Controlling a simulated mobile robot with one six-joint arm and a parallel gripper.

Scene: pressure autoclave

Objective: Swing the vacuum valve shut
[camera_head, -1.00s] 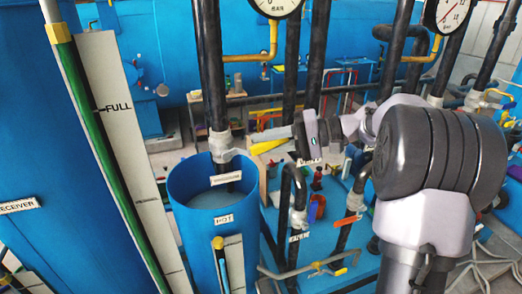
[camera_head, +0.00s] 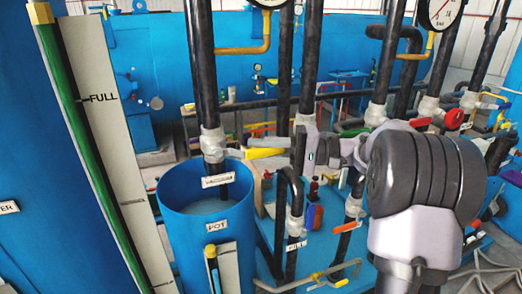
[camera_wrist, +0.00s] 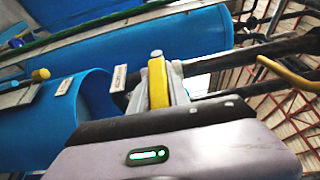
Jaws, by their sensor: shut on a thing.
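The vacuum valve's yellow lever (camera_head: 265,153) sticks out to the right from a grey valve body (camera_head: 212,146) on a black vertical pipe. The pipe runs down into a blue open-topped pot (camera_head: 180,225). A VACUUM label (camera_head: 219,180) hangs just below the valve. My gripper (camera_head: 286,152) is at the lever's outer end, shut on it. In the wrist view the yellow lever (camera_wrist: 157,85) lies between the two grey fingers, its far end towards the valve. The fingers hide part of the lever's outer end.
A POT label (camera_head: 217,226) is on the pot. Black vertical pipes (camera_head: 284,70) stand close behind my gripper. Other valves with red (camera_head: 455,118) and orange (camera_head: 345,227) handles are to the right. A tall level gauge with a FULL mark (camera_head: 104,97) stands at the left.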

